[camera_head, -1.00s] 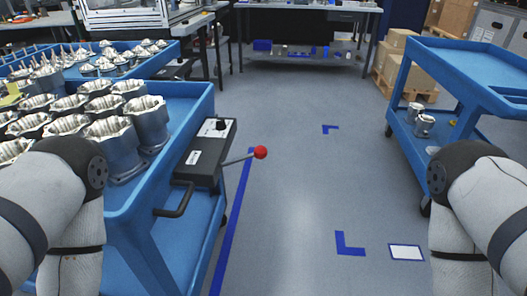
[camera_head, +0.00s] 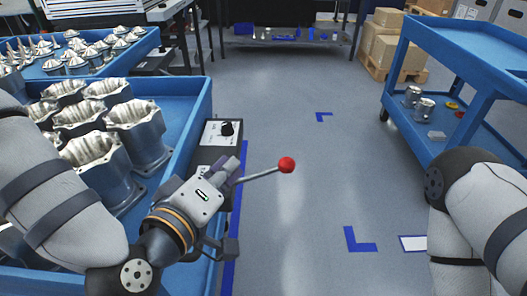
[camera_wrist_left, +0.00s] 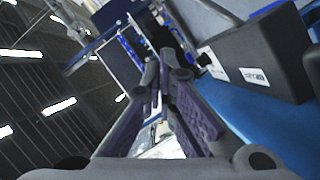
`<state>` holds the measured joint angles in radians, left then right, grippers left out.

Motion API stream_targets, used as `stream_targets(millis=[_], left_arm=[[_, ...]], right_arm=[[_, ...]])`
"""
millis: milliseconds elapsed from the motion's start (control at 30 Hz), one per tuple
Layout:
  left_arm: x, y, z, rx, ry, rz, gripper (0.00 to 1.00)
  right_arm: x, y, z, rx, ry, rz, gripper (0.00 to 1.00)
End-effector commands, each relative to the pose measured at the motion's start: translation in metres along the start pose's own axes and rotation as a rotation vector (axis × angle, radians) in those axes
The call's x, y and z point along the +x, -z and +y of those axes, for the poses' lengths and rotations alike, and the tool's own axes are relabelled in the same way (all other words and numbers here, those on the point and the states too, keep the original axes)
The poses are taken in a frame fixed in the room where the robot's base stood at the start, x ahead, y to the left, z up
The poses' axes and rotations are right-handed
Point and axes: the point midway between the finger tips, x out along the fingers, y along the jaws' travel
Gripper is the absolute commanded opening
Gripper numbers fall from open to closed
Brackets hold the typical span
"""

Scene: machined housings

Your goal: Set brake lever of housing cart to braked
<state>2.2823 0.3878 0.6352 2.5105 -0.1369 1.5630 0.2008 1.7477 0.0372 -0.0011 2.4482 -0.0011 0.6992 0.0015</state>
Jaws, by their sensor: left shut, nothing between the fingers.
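The housing cart (camera_head: 180,96) is blue and carries several machined metal housings (camera_head: 138,128). A dark box on its right side has a black knob (camera_head: 227,129). The brake lever's red ball (camera_head: 287,165) sticks out to the right on a metal rod (camera_head: 262,174). My left gripper (camera_head: 232,165) is shut and empty, in front of the box and just left of the rod. The left wrist view shows the closed fingers (camera_wrist_left: 162,66) and the box (camera_wrist_left: 262,58), not the ball. My right gripper is out of view.
Another blue cart (camera_head: 470,55) stands at the right, with small metal parts (camera_head: 424,109) on its lower shelf. The grey floor (camera_head: 320,200) between the carts is clear, with blue corner marks (camera_head: 358,242). Cardboard boxes (camera_head: 395,45) stand behind.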

Motion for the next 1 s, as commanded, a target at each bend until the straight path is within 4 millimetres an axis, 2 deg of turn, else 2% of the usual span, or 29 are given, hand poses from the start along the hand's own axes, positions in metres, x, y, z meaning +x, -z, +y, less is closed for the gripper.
stream_targets(millis=[267, 367, 733, 833, 1000], left_arm=[[0.005, -0.001, -0.001, 0.002, 0.002, -0.001, 0.00], [0.020, -0.001, -0.002, 0.003, 0.002, -0.001, 0.00], [0.100, -0.002, -0.004, 0.002, 0.005, -0.003, 0.00], [0.105, -0.020, -0.003, 0.002, 0.004, -0.010, 0.00], [0.109, -0.036, -0.002, 0.003, 0.004, -0.005, 0.00]], right_arm=[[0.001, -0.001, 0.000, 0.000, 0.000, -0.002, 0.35], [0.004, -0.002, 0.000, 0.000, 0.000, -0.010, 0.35], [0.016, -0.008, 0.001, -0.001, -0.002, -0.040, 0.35], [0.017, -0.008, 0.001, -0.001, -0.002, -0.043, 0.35], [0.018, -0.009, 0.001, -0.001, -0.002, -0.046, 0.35]])
